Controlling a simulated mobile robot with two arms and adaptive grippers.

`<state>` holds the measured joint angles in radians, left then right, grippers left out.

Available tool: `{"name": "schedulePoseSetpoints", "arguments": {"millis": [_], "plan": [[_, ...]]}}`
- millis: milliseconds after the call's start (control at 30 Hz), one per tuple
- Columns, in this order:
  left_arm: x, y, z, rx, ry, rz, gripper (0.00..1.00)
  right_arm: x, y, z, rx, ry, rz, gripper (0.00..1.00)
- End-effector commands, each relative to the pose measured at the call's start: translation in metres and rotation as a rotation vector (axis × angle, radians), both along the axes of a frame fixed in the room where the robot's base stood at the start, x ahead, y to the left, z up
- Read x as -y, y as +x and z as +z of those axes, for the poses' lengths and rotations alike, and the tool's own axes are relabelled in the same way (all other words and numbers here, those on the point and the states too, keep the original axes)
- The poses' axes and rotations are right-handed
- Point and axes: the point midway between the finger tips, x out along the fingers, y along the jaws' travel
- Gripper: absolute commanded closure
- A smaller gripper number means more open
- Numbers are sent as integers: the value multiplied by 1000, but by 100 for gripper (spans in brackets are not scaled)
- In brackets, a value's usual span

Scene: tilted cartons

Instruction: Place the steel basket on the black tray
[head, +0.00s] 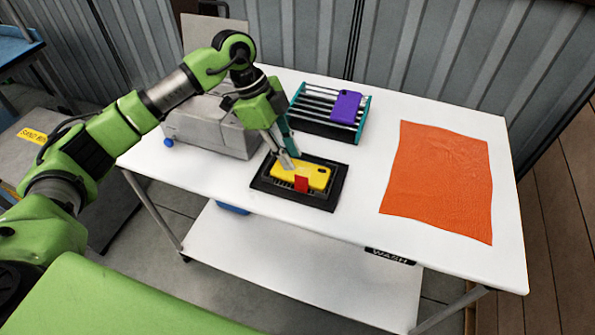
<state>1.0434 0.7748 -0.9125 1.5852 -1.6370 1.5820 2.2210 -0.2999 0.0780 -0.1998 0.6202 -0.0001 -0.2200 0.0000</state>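The black tray (327,201) lies flat on the white table, near its front edge. The steel basket (283,175) shows as a low grey wire shape within the tray's outline. A yellow phone-shaped item (313,176) lies in it, and a red tag (301,183) is at its front. I cannot tell whether the basket touches the tray or is just above it. My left gripper (288,163) points down at the basket's back left side, its fingertips close together at the rim. Whether they are clamped on it is too small to tell. My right gripper is not in view.
A rack with teal ends and metal bars (312,102) stands behind, with a purple phone-shaped item (345,107) on it. A grey box-shaped machine (208,128) is at the back left. An orange cloth (437,180) lies at right. White table (362,165) between is bare.

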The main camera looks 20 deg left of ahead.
Motion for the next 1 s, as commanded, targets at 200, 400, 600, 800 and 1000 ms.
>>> {"name": "schedulePoseSetpoints", "arguments": {"millis": [200, 400, 600, 800, 1000], "plan": [[-11, 0, 24, 1, 1, 1, 79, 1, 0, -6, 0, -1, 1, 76], [-13, -1, 30, -1, 1, 0, 79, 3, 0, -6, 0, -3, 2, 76], [-12, 0, 29, -1, 1, 0, 79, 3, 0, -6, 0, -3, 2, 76], [-9, -1, 28, 2, -10, -8, 79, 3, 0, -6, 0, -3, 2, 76], [67, -10, 28, 89, -250, -145, 79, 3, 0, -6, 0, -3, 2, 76]]}}
